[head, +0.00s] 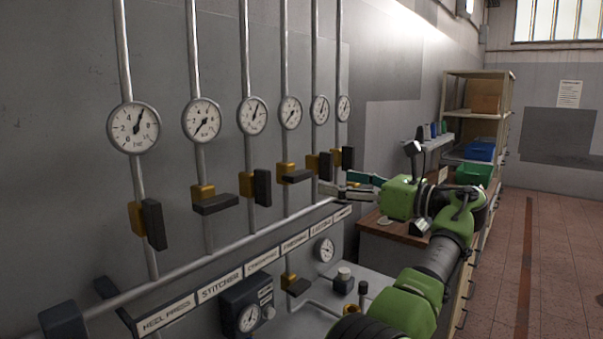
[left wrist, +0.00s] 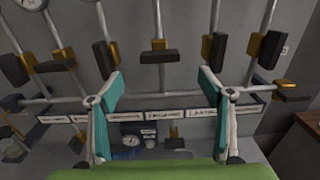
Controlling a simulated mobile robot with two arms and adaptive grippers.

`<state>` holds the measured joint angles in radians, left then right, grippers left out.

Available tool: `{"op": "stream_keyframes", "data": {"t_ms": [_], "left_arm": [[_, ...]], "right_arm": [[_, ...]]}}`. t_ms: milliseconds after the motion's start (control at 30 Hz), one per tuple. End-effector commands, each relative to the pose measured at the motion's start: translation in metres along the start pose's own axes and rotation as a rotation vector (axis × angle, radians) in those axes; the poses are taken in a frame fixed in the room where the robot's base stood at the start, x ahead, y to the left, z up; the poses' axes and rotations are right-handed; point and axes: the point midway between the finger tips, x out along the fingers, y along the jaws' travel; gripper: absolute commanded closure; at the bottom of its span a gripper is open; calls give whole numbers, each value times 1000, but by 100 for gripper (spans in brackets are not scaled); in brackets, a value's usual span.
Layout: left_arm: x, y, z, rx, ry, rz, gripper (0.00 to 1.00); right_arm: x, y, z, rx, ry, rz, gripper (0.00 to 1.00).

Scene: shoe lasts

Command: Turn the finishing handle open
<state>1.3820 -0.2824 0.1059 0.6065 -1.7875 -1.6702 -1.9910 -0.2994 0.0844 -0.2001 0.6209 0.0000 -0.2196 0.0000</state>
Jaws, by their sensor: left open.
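The finishing handle appears to be the dark lever (head: 297,176) on the fourth pipe from the left, above a small label that I read only faintly. It lies crosswise to its pipe on a gold valve body, and the gauge (head: 291,112) above has its needle low. In the left wrist view this lever (left wrist: 158,57) lies sideways ahead, between the fingers' directions. My left gripper (head: 340,184) is open and empty, to the right of the lever in the head view and apart from it. In the wrist view its teal fingertips (left wrist: 160,85) are spread wide. My right gripper is out of view.
Neighbouring levers (head: 262,187) and (head: 325,164) stand along their pipes, close on both sides. A label rail (head: 220,285) and slanting pipe run below. A wooden-topped bench (head: 385,228) and a shelf (head: 478,115) stand right. The tiled floor (head: 560,240) is clear.

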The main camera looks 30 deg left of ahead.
Motion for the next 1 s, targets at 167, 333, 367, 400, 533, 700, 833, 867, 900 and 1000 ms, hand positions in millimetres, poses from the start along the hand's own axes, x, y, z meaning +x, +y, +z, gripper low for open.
{"op": "stream_keyframes", "data": {"t_ms": [167, 333, 367, 400, 533, 700, 833, 867, 900, 1000], "left_arm": [[42, 1, 2, 1, 3, 5, 28], [75, 1, 2, 1, 2, 4, 28], [80, 1, 2, 0, 1, 3, 28], [86, 1, 2, 0, 1, 4, 28], [99, 0, 1, 1, 1, 2, 28], [106, 0, 0, 1, 0, 1, 28], [106, 0, -1, 0, 0, 0, 28], [106, 0, -1, 0, 0, 0, 28], [106, 0, -1, 0, 1, 1, 28], [106, 0, -1, 0, 1, 0, 46]], "right_arm": [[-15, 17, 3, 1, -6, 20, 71], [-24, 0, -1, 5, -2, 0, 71], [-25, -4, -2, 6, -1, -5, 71], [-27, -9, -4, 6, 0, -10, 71], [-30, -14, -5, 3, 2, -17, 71], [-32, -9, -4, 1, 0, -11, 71], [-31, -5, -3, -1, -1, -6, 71], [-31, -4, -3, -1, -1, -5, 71], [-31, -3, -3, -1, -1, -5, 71], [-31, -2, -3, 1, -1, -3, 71]]}}
